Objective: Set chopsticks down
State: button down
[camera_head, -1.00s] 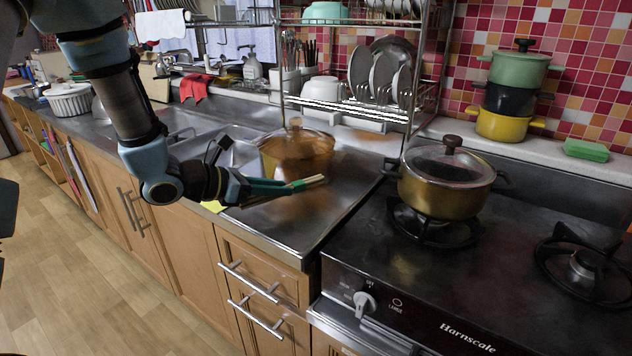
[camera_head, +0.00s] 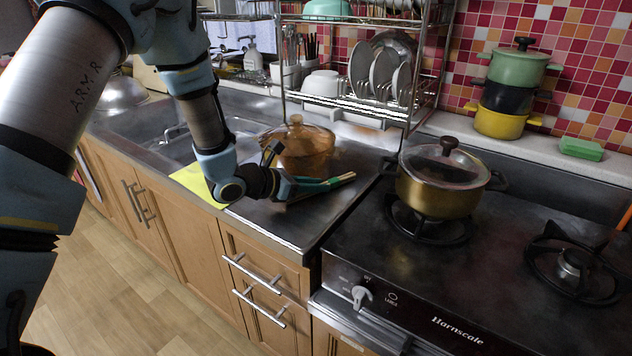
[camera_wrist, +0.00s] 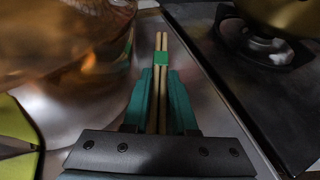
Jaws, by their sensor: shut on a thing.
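My gripper (camera_head: 312,186) is shut on the chopsticks (camera_head: 343,179), a light wooden pair with a green band. In the wrist view the chopsticks (camera_wrist: 161,42) lie lengthwise between the green fingers (camera_wrist: 160,100), with their ends sticking out past the fingertips. The gripper is low over the steel counter (camera_head: 330,215), in front of the amber glass pot. I cannot tell whether the chopsticks touch the counter. Their rear part is hidden by the gripper.
The amber pot (camera_head: 308,150) stands close behind my gripper. A gold lidded pot (camera_head: 440,190) sits on the stove to the right. A yellow sheet (camera_head: 198,184) lies at the counter's left. A dish rack (camera_head: 350,105) stands behind. Bare counter lies right of the gripper.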

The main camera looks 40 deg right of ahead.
jog(key=shift+f+b, duration=0.2)
jog(key=shift+b, duration=0.15)
jog(key=c, duration=1)
grip_release()
jog(key=shift+r, duration=0.1)
jog(key=shift+r+p, duration=0.25)
jog(key=shift+p, duration=0.2)
jog(key=b+v, duration=0.3)
jog(key=v, duration=0.9)
jog(key=shift+f, duration=0.2)
jog(key=shift+a, duration=0.1)
